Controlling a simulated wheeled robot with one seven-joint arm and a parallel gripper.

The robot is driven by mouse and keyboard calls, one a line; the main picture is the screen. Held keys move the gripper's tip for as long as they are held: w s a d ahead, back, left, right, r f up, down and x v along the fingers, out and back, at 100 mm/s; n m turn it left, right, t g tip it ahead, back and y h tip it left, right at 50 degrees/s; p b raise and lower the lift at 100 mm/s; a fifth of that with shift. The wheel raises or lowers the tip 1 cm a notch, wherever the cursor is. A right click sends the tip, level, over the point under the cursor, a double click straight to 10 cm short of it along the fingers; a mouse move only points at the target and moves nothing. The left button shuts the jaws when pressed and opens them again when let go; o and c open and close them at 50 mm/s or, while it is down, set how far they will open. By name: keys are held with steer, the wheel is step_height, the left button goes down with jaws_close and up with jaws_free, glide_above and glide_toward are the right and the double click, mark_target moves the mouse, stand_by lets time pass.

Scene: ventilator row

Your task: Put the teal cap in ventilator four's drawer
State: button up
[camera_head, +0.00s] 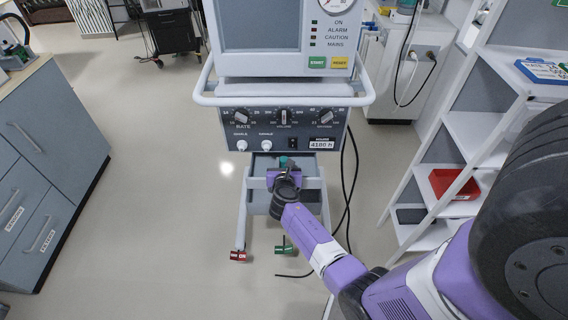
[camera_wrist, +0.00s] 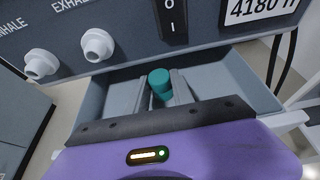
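The teal cap (camera_head: 284,161) shows just beyond my gripper (camera_head: 284,168) in the head view. In the wrist view the teal cap (camera_wrist: 159,80) sits between the two grey fingertips of my gripper (camera_wrist: 160,88), which appear to touch it on both sides. Cap and fingers are over the pulled-out grey drawer (camera_wrist: 233,75), inside its outline. The drawer (camera_head: 256,202) is under the ventilator's control panel (camera_head: 255,131). I cannot tell whether the cap touches the drawer floor. My gripper hides the drawer's near part.
The ventilator's label (camera_head: 322,144) reads 4180 H. A bumper rail (camera_head: 210,100) runs around the machine above the drawer. Black cables (camera_head: 351,185) hang at its right. White shelving with a red bin (camera_head: 454,184) stands to the right, a grey cabinet (camera_head: 45,160) to the left.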

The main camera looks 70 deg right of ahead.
steer(key=o, duration=0.4)
